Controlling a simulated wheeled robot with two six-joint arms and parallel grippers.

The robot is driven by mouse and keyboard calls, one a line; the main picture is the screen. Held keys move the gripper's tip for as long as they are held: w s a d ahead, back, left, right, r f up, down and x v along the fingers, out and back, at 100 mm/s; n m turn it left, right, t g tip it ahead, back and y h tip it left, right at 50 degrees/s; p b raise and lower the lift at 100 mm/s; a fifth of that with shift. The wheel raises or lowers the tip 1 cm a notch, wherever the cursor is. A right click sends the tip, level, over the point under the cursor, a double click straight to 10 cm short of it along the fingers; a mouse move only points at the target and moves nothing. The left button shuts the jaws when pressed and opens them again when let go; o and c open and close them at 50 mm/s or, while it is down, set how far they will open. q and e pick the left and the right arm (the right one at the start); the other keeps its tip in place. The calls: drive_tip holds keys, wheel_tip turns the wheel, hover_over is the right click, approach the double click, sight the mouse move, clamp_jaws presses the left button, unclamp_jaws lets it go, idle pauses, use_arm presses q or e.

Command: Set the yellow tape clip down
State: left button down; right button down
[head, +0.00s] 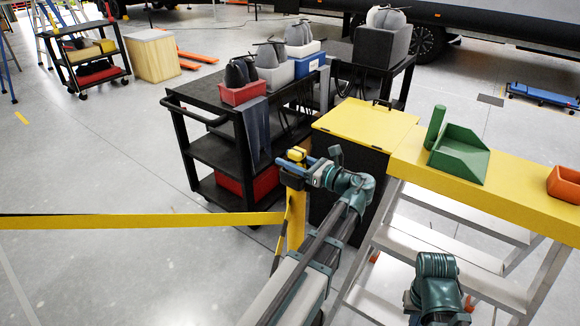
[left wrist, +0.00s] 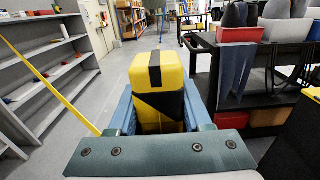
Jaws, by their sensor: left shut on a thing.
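The yellow tape clip (left wrist: 158,75) is a yellow block with black bands. In the left wrist view it sits between the blue jaws of my left gripper (left wrist: 158,108), which is shut on it. In the head view my left gripper (head: 302,172) holds the clip (head: 291,181) in the air in front of the black cart. A yellow upright piece (head: 296,218) shows just below the clip; I cannot tell if they touch. A yellow tape (head: 140,221) runs from there to the left edge. My right arm shows at the bottom right, but its jaws are not visible.
A black cart (head: 205,93) with grey-filled bins stands behind the clip. A yellow-lidded dark box (head: 366,124) is right of it. A yellow-topped step platform (head: 520,190) carries a green dustpan (head: 460,153) and orange tray (head: 565,184). The floor at left is mostly clear.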

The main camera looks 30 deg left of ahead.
use_arm(q)
drive_tip(key=shift+r, duration=0.1)
drive_tip(key=shift+f, duration=0.25)
drive_tip(key=shift+c, duration=1.7)
unclamp_jaws()
drive_tip(key=shift+r, duration=0.1)
drive_tip(key=shift+d+r, duration=0.1)
drive_tip(key=shift+r, duration=0.1)
drive_tip(key=s+d, duration=0.1)
drive_tip(key=d, duration=1)
drive_tip(key=shift+d, duration=0.4)
drive_tip(key=shift+f, duration=0.15)
